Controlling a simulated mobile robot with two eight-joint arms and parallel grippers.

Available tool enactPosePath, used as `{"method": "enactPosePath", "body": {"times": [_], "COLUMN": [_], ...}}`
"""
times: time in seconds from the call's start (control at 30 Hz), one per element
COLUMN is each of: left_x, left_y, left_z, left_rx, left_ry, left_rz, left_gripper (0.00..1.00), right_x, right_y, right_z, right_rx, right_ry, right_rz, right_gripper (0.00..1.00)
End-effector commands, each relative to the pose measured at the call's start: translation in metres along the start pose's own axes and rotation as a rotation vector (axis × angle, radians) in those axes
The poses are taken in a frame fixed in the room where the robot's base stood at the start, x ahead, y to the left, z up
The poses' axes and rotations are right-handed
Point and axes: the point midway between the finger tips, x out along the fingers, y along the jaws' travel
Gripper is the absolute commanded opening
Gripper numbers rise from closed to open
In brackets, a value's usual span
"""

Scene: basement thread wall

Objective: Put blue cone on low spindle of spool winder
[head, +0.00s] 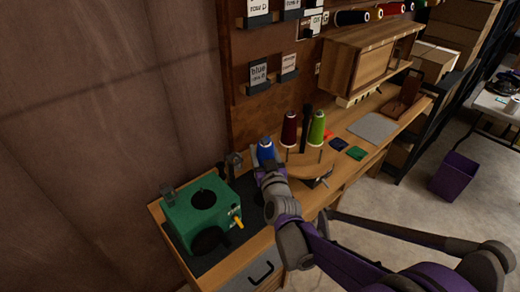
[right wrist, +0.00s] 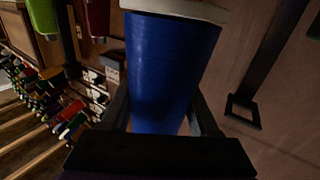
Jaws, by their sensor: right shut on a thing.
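The blue cone (head: 266,150) is in my right gripper (head: 268,168), above the work table beside the wooden stand. In the right wrist view the blue cone (right wrist: 170,65) fills the middle between the two fingers of the gripper (right wrist: 162,118), with a pale rim at its top edge. I cannot tell which part is the low spindle; the gripper and cone hide part of the stand's left side. My left gripper is not in view.
A green box-shaped machine (head: 188,222) with dark round openings stands on a dark mat at the table's left end. A wooden cabinet (head: 365,62) and label cards are on the wall behind. Small coloured squares and a grey sheet (head: 373,127) lie to the right.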

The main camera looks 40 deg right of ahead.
Motion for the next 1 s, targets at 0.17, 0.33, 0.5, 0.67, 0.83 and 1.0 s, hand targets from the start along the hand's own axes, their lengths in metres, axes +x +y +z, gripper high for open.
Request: {"method": "enactPosePath", "body": {"times": [0.17,0.33,0.5,0.67,0.83,1.0], "left_x": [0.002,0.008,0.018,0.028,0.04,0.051], "left_y": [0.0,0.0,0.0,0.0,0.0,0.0], "left_z": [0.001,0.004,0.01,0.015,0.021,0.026], "left_rx": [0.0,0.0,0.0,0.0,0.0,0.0], "left_ry": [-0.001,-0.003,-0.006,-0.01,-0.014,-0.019], "left_rz": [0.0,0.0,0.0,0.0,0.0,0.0], "left_gripper": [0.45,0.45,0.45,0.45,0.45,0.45], "right_x": [-0.001,-0.001,0.0,0.0,0.0,0.0], "right_y": [0.001,0.0,0.0,-0.001,-0.002,-0.003], "right_z": [0.003,0.011,0.026,0.042,0.059,0.076], "right_rx": [0.0,0.0,0.0,0.0,-0.001,-0.001], "right_ry": [0.001,0.0,0.0,-0.001,-0.001,0.0], "right_rz": [0.002,0.002,0.001,0.001,0.001,0.001], "right_gripper": [0.0,0.0,0.0,0.0,0.0,0.0]}}
